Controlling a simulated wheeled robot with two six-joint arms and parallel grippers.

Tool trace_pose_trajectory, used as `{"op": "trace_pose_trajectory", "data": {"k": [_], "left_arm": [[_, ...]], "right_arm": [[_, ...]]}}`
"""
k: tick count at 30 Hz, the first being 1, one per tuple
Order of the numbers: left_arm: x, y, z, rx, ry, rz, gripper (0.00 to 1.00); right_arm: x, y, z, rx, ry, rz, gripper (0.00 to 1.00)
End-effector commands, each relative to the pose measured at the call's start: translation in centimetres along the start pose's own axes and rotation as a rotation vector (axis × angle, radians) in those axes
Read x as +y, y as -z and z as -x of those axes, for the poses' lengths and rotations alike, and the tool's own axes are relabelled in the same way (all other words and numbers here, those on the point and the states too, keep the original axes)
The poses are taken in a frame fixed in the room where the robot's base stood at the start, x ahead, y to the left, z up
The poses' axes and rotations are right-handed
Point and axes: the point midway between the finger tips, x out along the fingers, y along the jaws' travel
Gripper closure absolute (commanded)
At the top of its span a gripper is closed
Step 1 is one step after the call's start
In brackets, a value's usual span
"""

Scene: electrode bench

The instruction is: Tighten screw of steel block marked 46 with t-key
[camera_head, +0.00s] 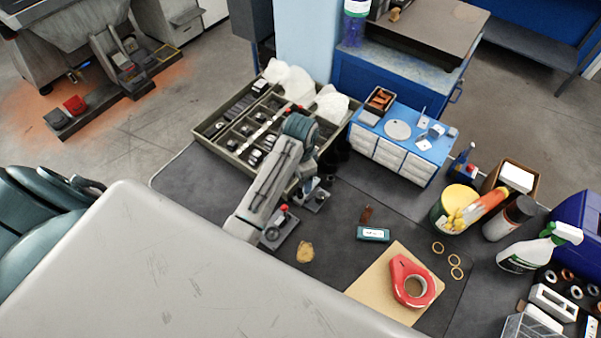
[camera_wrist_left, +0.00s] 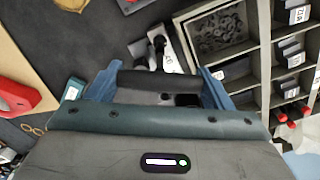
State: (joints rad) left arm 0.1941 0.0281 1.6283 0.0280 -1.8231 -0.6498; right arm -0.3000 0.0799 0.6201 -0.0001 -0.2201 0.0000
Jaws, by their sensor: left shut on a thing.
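My left gripper (camera_wrist_left: 158,78) has its two blue fingers either side of a dark, bar-like piece, which looks like the t-key's handle (camera_wrist_left: 150,86); its lower part is hidden. In the head view my left arm hides most of the gripper (camera_head: 322,182). Just beyond it stands a small steel block (camera_head: 316,200); in the wrist view a shiny block (camera_wrist_left: 172,55) shows with black upright parts beside it. A second steel block (camera_head: 277,234) with a red part stands nearer the front. No mark 46 is readable. My right gripper is out of view.
A divided tray (camera_head: 212,136) of blocks and small parts lies behind the arm. A blue drawer unit (camera_head: 400,165) stands to its right. A teal box (camera_head: 373,234), red tape dispenser (camera_head: 412,285), yellow tub (camera_head: 453,212) and spray bottle (camera_head: 530,250) are farther right. The mat has free room at centre.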

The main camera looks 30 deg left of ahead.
Motion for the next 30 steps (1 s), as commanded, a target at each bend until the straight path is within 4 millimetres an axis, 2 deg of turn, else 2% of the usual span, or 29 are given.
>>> {"op": "trace_pose_trajectory", "data": {"k": [17, 30], "left_arm": [[-0.01, 0.0, 0.01, 0.0, 0.0, 0.0, 0.49], [0.01, 0.0, -0.84, 0.0, 0.0, 0.0, 0.49]], "right_arm": [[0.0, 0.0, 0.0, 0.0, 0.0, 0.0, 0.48], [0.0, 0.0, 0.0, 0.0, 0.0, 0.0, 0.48]]}}
